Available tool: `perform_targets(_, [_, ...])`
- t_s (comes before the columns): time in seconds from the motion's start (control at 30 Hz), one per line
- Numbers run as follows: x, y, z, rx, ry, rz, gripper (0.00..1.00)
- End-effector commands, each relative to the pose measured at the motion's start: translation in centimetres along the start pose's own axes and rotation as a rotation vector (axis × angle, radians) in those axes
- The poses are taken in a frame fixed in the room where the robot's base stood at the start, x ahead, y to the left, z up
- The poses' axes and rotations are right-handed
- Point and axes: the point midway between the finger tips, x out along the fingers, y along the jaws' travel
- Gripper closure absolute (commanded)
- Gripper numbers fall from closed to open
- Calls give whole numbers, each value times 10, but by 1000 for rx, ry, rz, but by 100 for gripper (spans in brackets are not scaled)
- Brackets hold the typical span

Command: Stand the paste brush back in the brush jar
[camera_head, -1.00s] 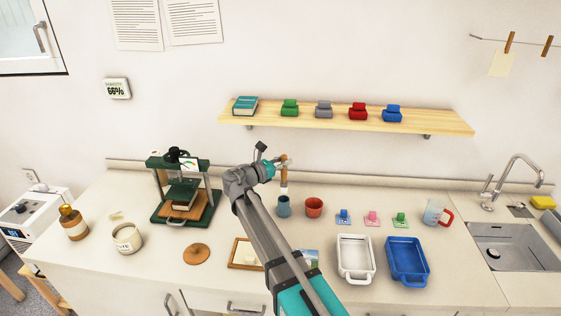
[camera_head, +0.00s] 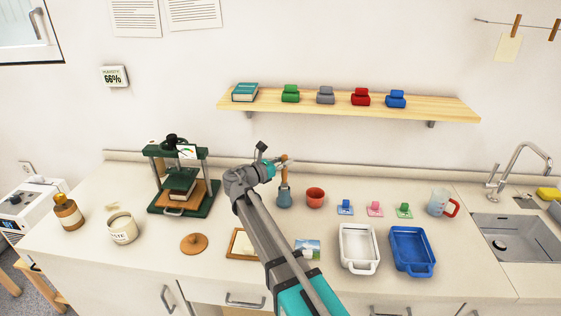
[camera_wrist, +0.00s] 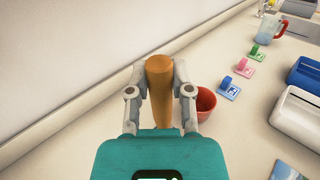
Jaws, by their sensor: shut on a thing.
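The paste brush shows its orange-brown wooden handle (camera_head: 284,174), upright, with its lower end at the mouth of a blue-grey jar (camera_head: 284,201). The brush's lower part is hidden, apparently inside the jar; I cannot tell whether it touches the bottom. My gripper (camera_head: 280,163) is shut on the handle above the jar. In the wrist view my gripper (camera_wrist: 160,72) has one finger on each side of the handle (camera_wrist: 159,92). The jar is hidden there.
A red cup (camera_head: 315,197) stands close to the right of the jar. Small blue, pink and green pieces, a measuring jug (camera_head: 438,203) and two trays lie further right. A green press (camera_head: 183,186) stands left. A wooden shelf (camera_head: 345,111) hangs above.

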Motion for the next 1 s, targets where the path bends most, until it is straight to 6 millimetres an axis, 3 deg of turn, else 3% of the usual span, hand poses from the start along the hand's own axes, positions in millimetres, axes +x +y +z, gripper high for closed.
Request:
perform_targets(0.4, [1, 0, -25, 0, 0, -1, 100])
perform_targets(1.0, [1, -1, -30, 0, 0, -2, 100])
